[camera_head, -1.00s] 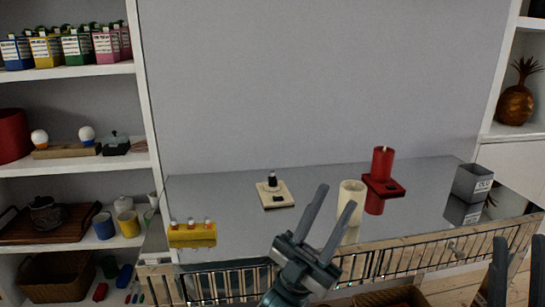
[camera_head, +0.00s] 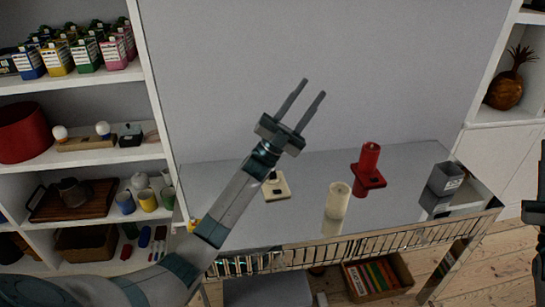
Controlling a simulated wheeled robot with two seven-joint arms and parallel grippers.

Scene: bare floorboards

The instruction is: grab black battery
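I cannot tell for certain which thing is the black battery. A small dark upright piece (camera_head: 272,177) stands on a cream board (camera_head: 277,193) on the grey glossy table (camera_head: 300,225); my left arm partly hides it. My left gripper (camera_head: 314,88) is open and empty, its two fingers apart. It shows against the grey wall, up and right of the cream board in the picture. My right gripper (camera_head: 541,185) is cut off by the right edge, and its finger opening cannot be made out.
Shelves (camera_head: 75,160) with goods stand at left.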

